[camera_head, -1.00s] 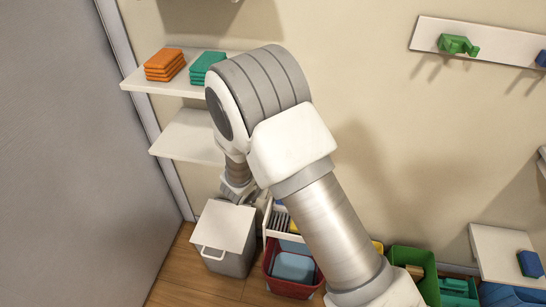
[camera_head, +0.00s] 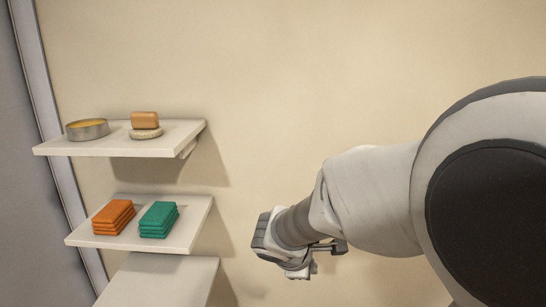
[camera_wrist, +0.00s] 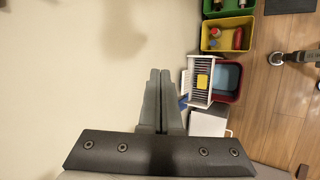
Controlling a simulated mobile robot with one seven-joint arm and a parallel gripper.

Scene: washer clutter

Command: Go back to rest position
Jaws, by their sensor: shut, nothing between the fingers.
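My gripper (camera_wrist: 160,76) shows in the wrist view with its two grey fingers together and nothing between them. In the head view my arm reaches in from the right, and its wrist end is held in front of the bare wall, to the right of the shelves. The fingers are hard to make out in the head view. My gripper touches nothing that I can see.
The upper shelf (camera_head: 175,147) holds a round tin (camera_head: 87,130) and a brown block on a pale disc. The shelf below holds orange (camera_head: 113,215) and green (camera_head: 159,218) stacks. The wrist view shows a yellow bin (camera_wrist: 248,46), a red bin (camera_wrist: 238,97) and a white rack.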

